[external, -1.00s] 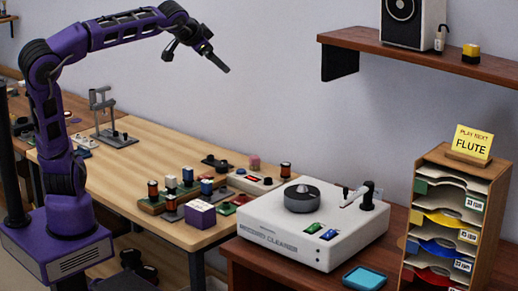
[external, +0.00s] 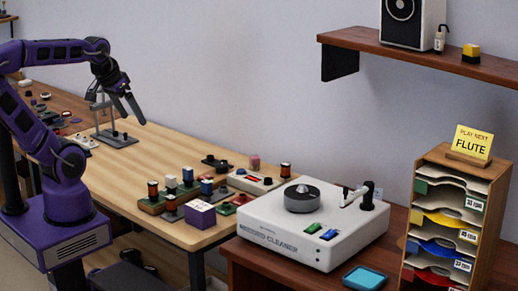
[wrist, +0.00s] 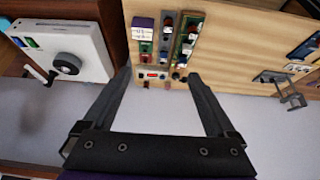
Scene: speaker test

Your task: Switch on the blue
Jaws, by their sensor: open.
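The white record cleaner (external: 285,247) stands on the dark table at the right. On its front top are a green switch (external: 312,228) and a blue switch (external: 328,234). In the wrist view the cleaner (wrist: 62,30) is at upper left, with the blue switch (wrist: 31,43) near the left edge. I cannot tell the switches' positions. My gripper (external: 135,108) is open and empty, above the far part of the wooden bench, well left of the cleaner. In the wrist view my gripper (wrist: 158,76) has its fingers wide apart.
Several small blocks and spools, with a purple box (external: 200,214), stand on the bench (external: 150,166) left of the cleaner. A grey stand (external: 102,125) is near my gripper. A sorter (external: 432,205) and a blue tray (external: 365,278) are at right. A shelf (external: 420,55) juts from the wall.

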